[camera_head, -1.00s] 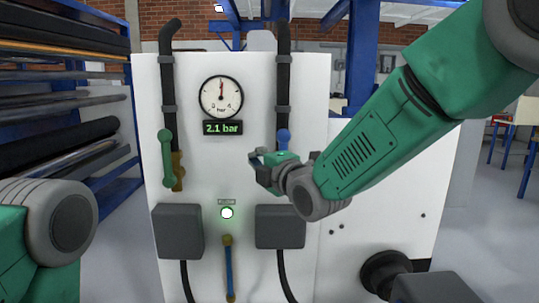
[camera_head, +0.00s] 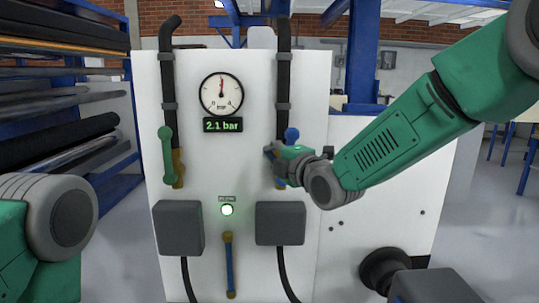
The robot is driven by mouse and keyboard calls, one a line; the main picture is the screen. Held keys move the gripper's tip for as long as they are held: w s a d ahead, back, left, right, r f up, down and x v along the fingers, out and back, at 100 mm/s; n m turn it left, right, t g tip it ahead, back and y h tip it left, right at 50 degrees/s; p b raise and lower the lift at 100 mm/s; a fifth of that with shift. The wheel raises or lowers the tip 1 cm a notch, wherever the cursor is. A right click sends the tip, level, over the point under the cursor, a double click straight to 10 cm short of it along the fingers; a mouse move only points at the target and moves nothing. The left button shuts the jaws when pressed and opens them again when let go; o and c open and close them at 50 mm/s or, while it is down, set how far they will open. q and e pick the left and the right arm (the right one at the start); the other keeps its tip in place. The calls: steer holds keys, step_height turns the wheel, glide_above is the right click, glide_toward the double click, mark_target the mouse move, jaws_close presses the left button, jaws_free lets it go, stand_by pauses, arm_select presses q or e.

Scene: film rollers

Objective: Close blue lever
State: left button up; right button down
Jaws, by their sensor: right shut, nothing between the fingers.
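The blue lever (camera_head: 292,134) is on the right-hand black pipe of the white panel. Its round blue top end shows just above my right gripper, and its lower part is mostly hidden behind the gripper. My right gripper (camera_head: 271,160) is shut and empty, in front of that pipe and close to the lever. I cannot tell whether it touches the lever. My left gripper is out of view; only part of my left arm shows at the left edge.
A green lever (camera_head: 167,155) hangs on the left pipe. A gauge (camera_head: 221,94) with a 2.1 bar display is between the pipes. Racked rolls (camera_head: 75,140) stand left.

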arm_select(q)
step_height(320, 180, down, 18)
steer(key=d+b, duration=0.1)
steer(key=b, duration=1.6)
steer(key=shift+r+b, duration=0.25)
steer(key=shift+b, duration=0.1)
arm_select(e)
steer(key=d+f+m+t+h, duration=0.3)
steer(key=d+m+t+h, duration=0.1)
steer(key=m, duration=0.8)
steer(key=d+f+m+t+h, duration=0.3)
steer(key=d+m+t+h, duration=0.1)
steer(key=m, duration=0.8)
steer(key=d+h, duration=0.1)
steer(key=d, duration=0.1)
steer(key=shift+d+m+t+h, duration=0.3)
steer(key=shift+d+m, duration=0.05)
steer(key=shift+m, duration=0.05)
steer(key=shift+f, duration=0.1)
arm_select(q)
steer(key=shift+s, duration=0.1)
